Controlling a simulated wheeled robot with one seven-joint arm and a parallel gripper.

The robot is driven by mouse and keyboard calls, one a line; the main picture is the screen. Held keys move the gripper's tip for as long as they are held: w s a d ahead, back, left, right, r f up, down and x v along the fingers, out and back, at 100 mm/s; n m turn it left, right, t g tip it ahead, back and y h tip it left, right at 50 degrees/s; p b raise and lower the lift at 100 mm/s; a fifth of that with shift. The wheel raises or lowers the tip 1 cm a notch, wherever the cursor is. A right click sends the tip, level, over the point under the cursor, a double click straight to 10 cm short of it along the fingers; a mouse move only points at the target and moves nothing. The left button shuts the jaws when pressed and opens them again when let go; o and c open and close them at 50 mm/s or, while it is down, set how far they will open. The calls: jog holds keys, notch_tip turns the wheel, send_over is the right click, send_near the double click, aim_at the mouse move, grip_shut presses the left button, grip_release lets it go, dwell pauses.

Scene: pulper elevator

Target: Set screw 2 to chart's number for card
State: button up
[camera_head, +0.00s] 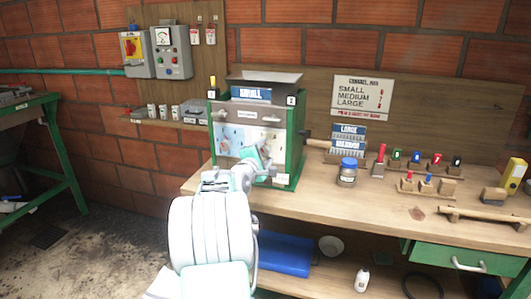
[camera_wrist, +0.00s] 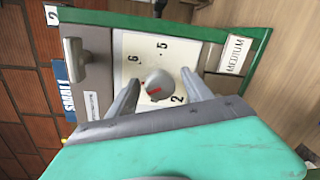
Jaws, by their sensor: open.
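A blue SMALL card (camera_head: 251,93) sits on the front of the green-framed machine (camera_head: 299,130), just below the hopper. A "2" label (camera_head: 291,100) marks the machine's right top corner. The wrist view looks sideways at a pale dial plate (camera_wrist: 140,50) with 6, 5 and 2 showing; other numbers are hidden. A grey round knob (camera_wrist: 158,82) with a red mark sits on the plate. My gripper (camera_wrist: 162,76) is open, one finger on each side of the knob; contact cannot be told. The chart (camera_head: 362,97) lists SMALL, MEDIUM and LARGE, its numbers too small to read.
A MEDIUM label (camera_wrist: 235,53) and a grey handle (camera_wrist: 75,62) flank the dial plate. On the bench, LARGE and other cards (camera_head: 348,131), a blue-lidded jar (camera_head: 348,173) and small coloured-handled tools stand right of the machine. The bench front (camera_head: 380,213) is mostly clear.

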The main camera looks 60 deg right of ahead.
jog(key=a, duration=0.7)
jog(key=shift+s+r, duration=0.25)
jog(key=shift+s, duration=0.15)
